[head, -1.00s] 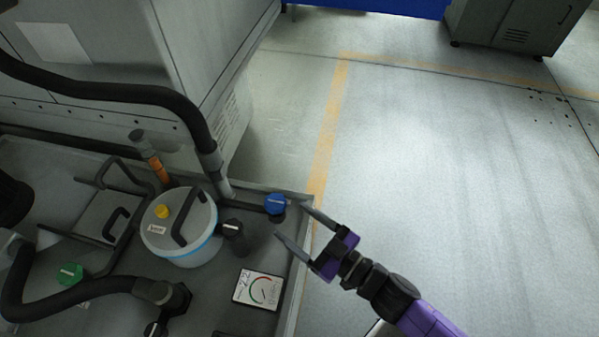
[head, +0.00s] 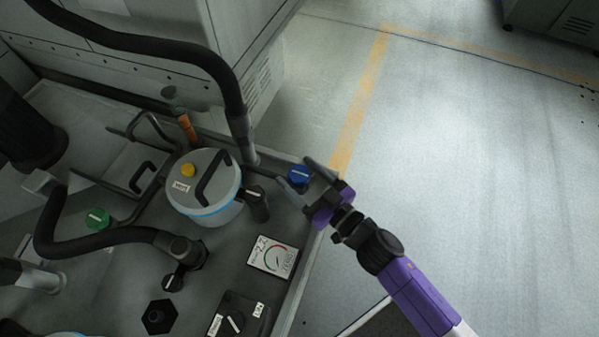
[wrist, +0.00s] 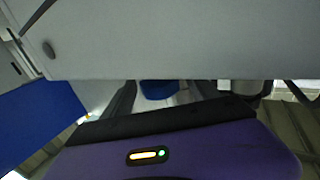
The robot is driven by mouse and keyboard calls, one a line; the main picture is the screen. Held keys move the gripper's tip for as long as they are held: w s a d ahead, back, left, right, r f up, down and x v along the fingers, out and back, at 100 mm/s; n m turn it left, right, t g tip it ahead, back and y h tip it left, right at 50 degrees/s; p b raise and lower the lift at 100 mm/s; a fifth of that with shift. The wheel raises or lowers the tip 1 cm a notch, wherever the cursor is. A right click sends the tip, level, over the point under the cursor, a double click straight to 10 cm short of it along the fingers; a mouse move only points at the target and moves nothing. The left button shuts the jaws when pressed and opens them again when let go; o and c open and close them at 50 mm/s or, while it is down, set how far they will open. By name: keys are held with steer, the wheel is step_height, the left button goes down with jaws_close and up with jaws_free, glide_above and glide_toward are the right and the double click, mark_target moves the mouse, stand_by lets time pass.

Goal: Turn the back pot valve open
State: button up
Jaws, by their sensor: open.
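A blue knob (head: 299,175) with a pale bar across its top sits at the bench's far right corner. My gripper (head: 294,171) is open, and its two fingertips appear on either side of this knob, with no clear grip on it. In the wrist view, a blue patch that looks like the same knob (wrist: 159,90) shows between the dark fingers. A black valve (head: 256,197) with a white-marked top stands just right of the white lidded pot (head: 190,207). A green knob (head: 97,218) is at the left. No label naming the back pot valve is readable.
A thick black hose (head: 190,52) drops to the bench behind the pot. A gauge card (head: 272,257) and a dark switch box (head: 238,318) are near the right edge. A grey cabinet (head: 245,50) stands behind. The floor at right is open.

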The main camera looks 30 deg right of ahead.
steer(key=shift+w, duration=0.1)
steer(key=c, duration=1.4)
